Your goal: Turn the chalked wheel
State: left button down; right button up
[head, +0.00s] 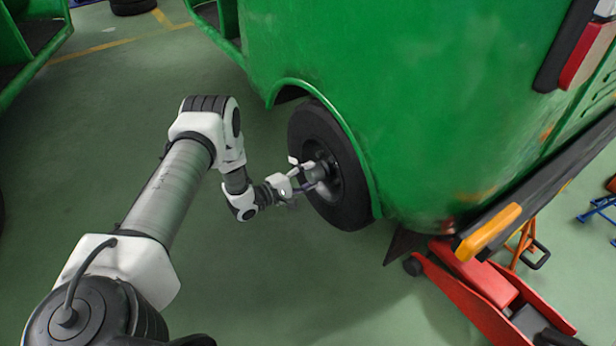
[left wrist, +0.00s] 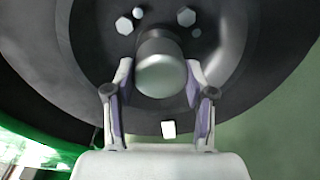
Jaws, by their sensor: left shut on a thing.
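The wheel (head: 344,205) is a black tyre with a dark rim under the green rickshaw's arch, at the centre of the head view. In the left wrist view, the wheel's dark face (left wrist: 88,50) fills the upper part, with pale bolts around a round grey hub (left wrist: 161,68). A small white patch (left wrist: 168,129), perhaps the chalk, shows below the hub. My left gripper (head: 312,172) is shut on the hub, one finger on each side; it also shows in the left wrist view (left wrist: 160,76). My right gripper is out of view.
The green rickshaw body (head: 390,90) stands close above and right of the wheel. A red floor jack (head: 485,285) is at its lower right, near an orange stand (head: 523,240). The green floor (head: 110,130) left of the wheel is clear.

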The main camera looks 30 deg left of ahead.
pick_arm(q)
jog(key=shift+w+r, duration=0.1)
jog(key=shift+c, duration=1.9)
grip_release()
jog(key=f+v, duration=0.1)
jog(key=v, duration=1)
jog(key=shift+s+r, duration=0.45)
jog(key=shift+a, duration=0.1)
